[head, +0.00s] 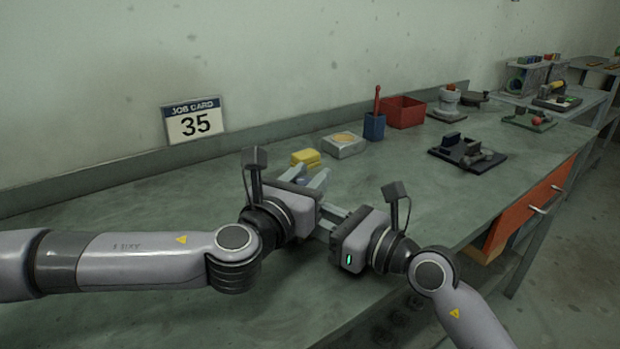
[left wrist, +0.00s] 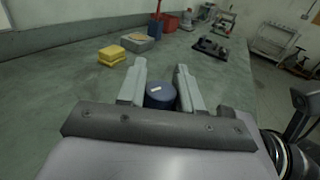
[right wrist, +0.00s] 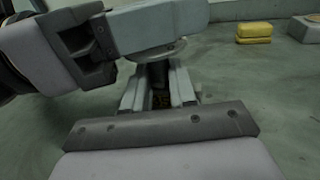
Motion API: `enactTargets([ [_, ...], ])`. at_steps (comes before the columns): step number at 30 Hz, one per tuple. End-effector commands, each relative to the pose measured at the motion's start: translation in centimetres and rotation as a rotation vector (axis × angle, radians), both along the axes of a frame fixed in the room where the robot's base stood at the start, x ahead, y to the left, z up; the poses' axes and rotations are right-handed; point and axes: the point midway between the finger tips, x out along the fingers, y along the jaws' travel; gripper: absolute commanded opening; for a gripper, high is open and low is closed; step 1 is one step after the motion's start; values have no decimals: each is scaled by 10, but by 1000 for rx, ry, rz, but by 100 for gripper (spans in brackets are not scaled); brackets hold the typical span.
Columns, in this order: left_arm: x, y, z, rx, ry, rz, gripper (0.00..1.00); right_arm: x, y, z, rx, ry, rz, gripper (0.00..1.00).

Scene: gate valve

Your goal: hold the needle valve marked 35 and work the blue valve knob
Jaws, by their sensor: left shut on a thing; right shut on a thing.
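The blue valve knob (left wrist: 160,95) is between the two fingers of my left gripper (left wrist: 160,82) in the left wrist view, and the gripper is shut on it. A small pale mark shows on its top. In the right wrist view my right gripper (right wrist: 157,88) is shut on the dark valve body (right wrist: 160,98), which carries faint yellowish characters, probably 35. My left gripper (right wrist: 160,28) passes over it there. In the head view my left (head: 309,178) and right (head: 330,218) grippers are close together, and the arms mostly hide the valve.
A job card (head: 195,121) reading 35 leans at the wall. Yellow blocks (head: 306,158), a grey box (head: 343,145), a blue cup (head: 374,126) and a red bin (head: 404,112) stand behind the grippers. A black fixture (head: 467,153) sits to the right. The left of the bench is clear.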

Motion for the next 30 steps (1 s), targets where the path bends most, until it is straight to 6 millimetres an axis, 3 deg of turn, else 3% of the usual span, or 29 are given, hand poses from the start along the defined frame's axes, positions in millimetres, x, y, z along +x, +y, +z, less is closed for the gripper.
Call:
enactTargets([
  [23, 1, 2, 0, 1, 3, 101, 4, -1, 2, 0, -1, 0, 4, 0],
  [24, 1, 2, 0, 1, 3, 101, 48, -1, 2, 0, -1, 1, 4, 0],
  [25, 1, 2, 0, 1, 3, 101, 56, -1, 2, 0, -1, 1, 4, 0],
  [30, 1, 2, 0, 1, 2, 100, 56, -1, 1, 0, 0, 0, 3, 0],
])
